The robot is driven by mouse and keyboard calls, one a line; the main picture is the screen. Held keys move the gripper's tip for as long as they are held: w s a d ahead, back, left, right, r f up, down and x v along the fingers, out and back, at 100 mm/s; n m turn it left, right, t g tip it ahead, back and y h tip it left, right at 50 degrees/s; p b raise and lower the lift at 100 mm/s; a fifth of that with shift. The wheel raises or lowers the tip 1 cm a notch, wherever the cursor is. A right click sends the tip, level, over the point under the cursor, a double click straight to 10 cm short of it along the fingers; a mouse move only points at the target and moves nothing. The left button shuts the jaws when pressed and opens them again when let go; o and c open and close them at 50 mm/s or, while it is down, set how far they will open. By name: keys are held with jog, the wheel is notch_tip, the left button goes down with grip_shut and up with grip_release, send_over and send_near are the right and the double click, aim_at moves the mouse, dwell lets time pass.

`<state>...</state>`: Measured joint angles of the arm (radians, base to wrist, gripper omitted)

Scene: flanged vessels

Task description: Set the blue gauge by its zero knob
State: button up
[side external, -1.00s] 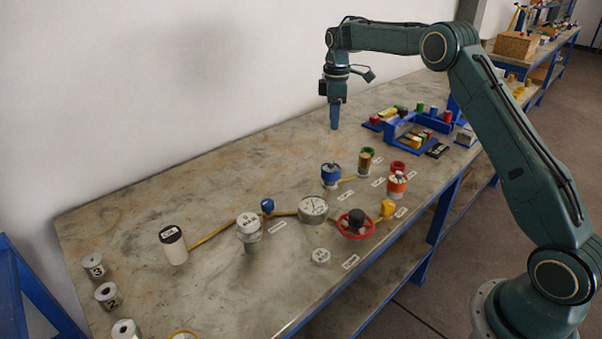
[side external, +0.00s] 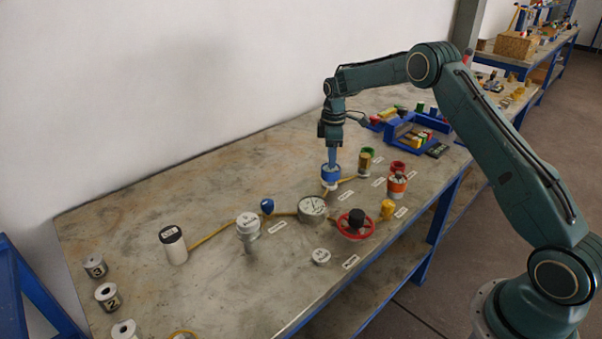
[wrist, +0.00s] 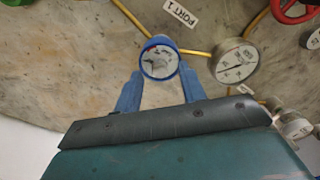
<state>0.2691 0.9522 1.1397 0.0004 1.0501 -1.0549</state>
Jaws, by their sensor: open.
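The blue gauge (side external: 331,175) stands upright on the bench beside a yellow pipe. In the wrist view the blue gauge (wrist: 158,58) shows its round white dial inside a blue rim, with dark and red marks; the zero knob cannot be made out clearly. My gripper (side external: 332,161) points down right above the gauge. In the wrist view my gripper (wrist: 161,72) is open, its two blue fingers apart on either side of the gauge's near edge. Whether they touch it cannot be told.
A larger grey-white gauge (side external: 312,208), a red handwheel (side external: 355,224), a white capped vessel (side external: 248,230) and an orange-banded vessel (side external: 397,185) stand nearby. A green-topped vessel (side external: 365,160) is close behind the gauge. The bench toward the wall is clear.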

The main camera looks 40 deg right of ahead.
jog(key=shift+f, duration=0.65)
jog(key=shift+c, duration=0.2)
grip_shut()
jog(key=shift+m, duration=0.3)
jog(key=m, duration=1.1)
dwell(0.4)
